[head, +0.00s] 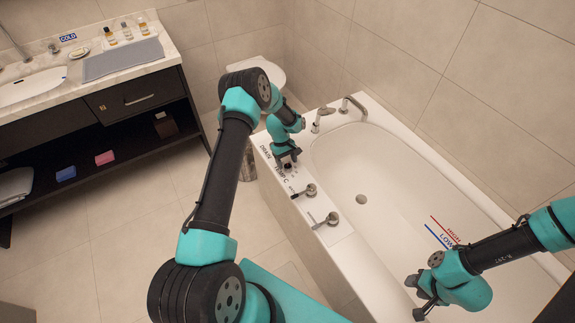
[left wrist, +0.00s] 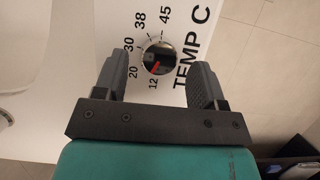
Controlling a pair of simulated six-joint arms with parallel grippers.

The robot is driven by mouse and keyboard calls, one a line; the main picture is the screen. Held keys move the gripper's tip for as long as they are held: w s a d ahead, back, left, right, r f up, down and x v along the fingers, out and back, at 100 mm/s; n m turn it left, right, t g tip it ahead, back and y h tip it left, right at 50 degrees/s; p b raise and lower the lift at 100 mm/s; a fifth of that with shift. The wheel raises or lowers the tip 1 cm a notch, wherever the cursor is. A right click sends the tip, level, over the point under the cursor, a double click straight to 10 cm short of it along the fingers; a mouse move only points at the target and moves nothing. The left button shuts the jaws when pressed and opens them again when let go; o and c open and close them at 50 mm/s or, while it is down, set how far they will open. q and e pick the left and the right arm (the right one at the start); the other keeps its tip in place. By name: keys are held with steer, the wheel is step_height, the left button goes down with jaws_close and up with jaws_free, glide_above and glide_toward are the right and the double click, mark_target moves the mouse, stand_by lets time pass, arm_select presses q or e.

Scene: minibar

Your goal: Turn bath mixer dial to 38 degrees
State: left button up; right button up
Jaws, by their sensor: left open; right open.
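The bath mixer dial is a round, dark, shiny knob (left wrist: 158,57) on the white bath rim, seen in the left wrist view. Its scale reads 12, 20, 30, 38 and 45, beside the words TEMP C. A red pointer on it points to the low end, near 12 and 20. My left gripper (left wrist: 158,66) is open, with one finger on each side of the dial; I cannot tell whether they touch it. In the head view my left gripper (head: 287,157) is over the bath's near rim. My right gripper (head: 421,297) is open and empty over the tub.
The white bathtub (head: 385,180) has two lever handles (head: 304,191) on its rim, close to the dial, and a spout (head: 353,103) at the far end. A vanity counter (head: 120,66) stands at the left.

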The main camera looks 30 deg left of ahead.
arm_select(q)
steer(key=shift+x, duration=1)
steer(key=shift+r, duration=0.1)
steer(key=c, duration=0.9)
